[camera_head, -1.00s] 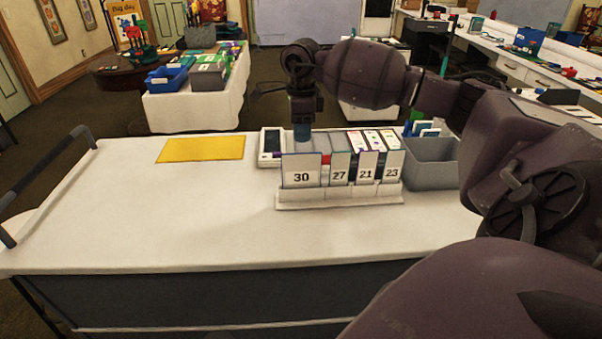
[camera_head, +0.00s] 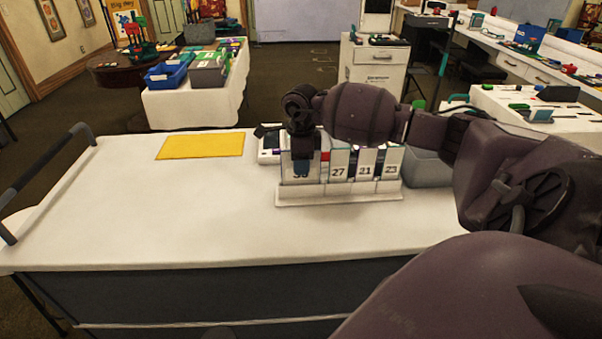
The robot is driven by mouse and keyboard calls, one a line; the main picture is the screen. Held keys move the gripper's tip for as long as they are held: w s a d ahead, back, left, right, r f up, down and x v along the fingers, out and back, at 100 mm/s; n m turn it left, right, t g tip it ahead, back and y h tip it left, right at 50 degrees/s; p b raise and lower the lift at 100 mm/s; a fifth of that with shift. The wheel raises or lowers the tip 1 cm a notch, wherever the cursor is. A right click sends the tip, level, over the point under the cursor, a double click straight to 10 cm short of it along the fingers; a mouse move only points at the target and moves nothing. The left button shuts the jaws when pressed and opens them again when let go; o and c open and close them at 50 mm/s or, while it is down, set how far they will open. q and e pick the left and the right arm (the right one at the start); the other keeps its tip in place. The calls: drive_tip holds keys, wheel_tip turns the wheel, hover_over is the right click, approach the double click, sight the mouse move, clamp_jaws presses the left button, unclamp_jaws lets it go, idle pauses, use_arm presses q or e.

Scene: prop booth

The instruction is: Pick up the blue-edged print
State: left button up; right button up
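A white rack (camera_head: 340,195) on the near table holds upright cards in a row. The left one (camera_head: 287,170) is wider; its number is mostly covered now. The others read 27 (camera_head: 339,167), 21 (camera_head: 366,166) and 23 (camera_head: 391,163). I cannot tell surely which print has the blue edge. My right gripper (camera_head: 301,170) points down at the wide left card, overlapping its top and middle. Its fingers are dark and bluish, seen edge-on; whether they are open or touch the card is not clear. My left gripper is not in view.
A yellow mat (camera_head: 201,145) lies left of the rack. A grey bin (camera_head: 428,169) stands to its right, partly behind my arm. A small white device (camera_head: 268,148) sits behind the rack. The table's left and front are clear; a dark rail (camera_head: 45,185) edges the left.

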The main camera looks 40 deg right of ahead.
clamp_jaws()
wheel_tip(320, 180, up, 20)
idle(0.8)
